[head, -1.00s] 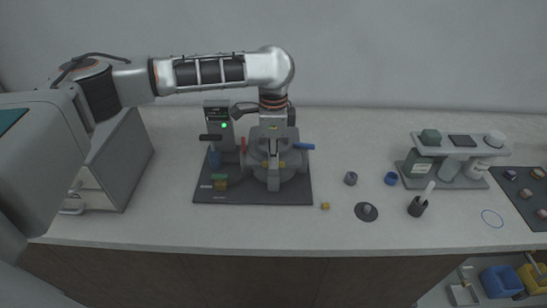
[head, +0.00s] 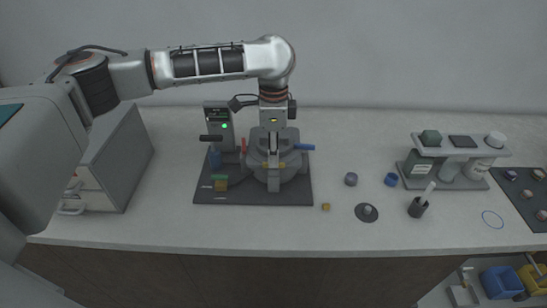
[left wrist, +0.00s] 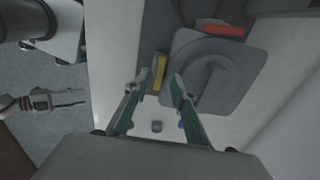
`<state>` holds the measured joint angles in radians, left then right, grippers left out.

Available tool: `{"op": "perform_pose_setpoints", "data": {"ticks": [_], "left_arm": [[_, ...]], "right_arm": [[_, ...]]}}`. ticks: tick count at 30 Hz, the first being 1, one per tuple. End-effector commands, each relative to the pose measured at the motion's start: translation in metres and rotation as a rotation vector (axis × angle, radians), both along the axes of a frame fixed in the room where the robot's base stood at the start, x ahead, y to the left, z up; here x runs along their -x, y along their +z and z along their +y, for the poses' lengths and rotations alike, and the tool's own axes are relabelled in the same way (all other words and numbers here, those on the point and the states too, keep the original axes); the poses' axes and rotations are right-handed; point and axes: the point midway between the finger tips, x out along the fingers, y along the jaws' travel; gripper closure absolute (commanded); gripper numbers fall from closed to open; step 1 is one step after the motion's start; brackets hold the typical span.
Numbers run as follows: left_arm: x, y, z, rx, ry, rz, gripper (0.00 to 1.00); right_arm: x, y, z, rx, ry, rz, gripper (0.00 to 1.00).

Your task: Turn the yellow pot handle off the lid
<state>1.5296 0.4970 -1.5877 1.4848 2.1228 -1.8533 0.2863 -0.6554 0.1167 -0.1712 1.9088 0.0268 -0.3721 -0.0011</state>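The press (head: 296,178) stands on a dark base plate, with a grey round lid (left wrist: 205,62) on top. The yellow handle (left wrist: 160,70) is a short bar at the lid's edge; in the head view only small yellow bits show beside my gripper. My left gripper (head: 273,160) points down over the press. In the left wrist view its teal fingers are apart, and the yellow handle appears between their tips (left wrist: 159,79). I cannot tell whether they touch it. A red handle (left wrist: 222,29) lies on another side of the lid.
A blue handle (head: 304,147) sticks out right of the press. A control box with a green light (head: 219,122) stands behind left. A grey cabinet (head: 122,165) is at left. Small parts and a grey rack (head: 455,165) are at right. The counter's front strip is clear.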

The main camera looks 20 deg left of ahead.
Motion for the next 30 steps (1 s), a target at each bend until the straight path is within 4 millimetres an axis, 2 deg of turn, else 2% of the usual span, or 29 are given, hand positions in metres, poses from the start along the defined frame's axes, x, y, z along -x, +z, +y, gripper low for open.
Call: {"op": "perform_pose_setpoints", "data": {"ticks": [9,15,20,30], "left_arm": [[-0.001,0.066,0.000,0.000,0.000,-0.004,0.75],[0.000,0.091,0.000,-0.002,-0.001,-0.003,0.75],[0.000,0.099,0.000,0.000,0.000,-0.001,0.75],[0.000,0.099,0.000,0.000,0.000,0.000,0.75]], "right_arm": [[-0.001,0.001,0.000,0.001,0.001,-0.002,0.60],[-0.001,0.001,0.000,0.002,0.002,-0.002,0.60],[-0.001,0.001,0.000,0.002,0.002,-0.002,0.60],[-0.001,0.001,0.000,0.002,0.002,-0.002,0.60]]}}
